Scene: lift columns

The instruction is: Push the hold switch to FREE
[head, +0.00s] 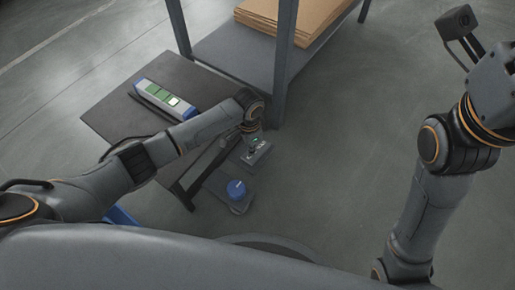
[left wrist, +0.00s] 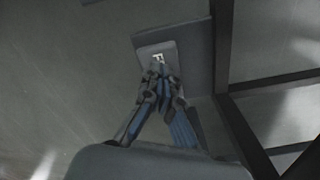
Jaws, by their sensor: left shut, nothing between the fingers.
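The fingers hide the lower plate and any lever. In the head view the left gripper (head: 252,148) points down at the plate. My right gripper (head: 458,38) is raised at the upper right, away from the bench.
A blue-grey box with green panels (head: 162,95) lies on the dark bench top (head: 112,112). A grey shelf (head: 225,52) with cardboard sheets (head: 300,15) stands behind. The floor at right is clear.

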